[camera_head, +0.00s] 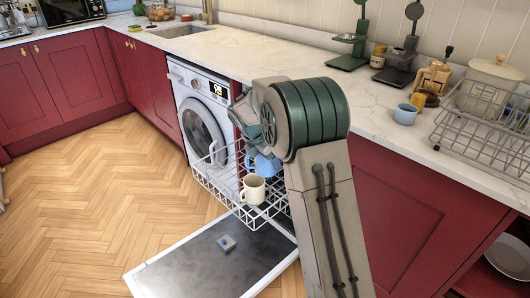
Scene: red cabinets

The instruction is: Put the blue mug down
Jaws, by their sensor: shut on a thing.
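A blue mug (264,166) is at the back of the pulled-out dishwasher rack (212,183), partly hidden by my arm. My gripper (247,148) is mostly hidden behind my arm's large joint, just above this mug, and is shut on it. I cannot tell whether the mug touches the rack. A cream mug (253,190) stands upright in the rack in front of the blue one. A second, light blue mug (405,114) stands on the counter at the right.
A washing machine (200,115) is behind. The counter (285,62) holds a wire dish rack (485,125) and scales (397,65). The wooden floor at left is clear.

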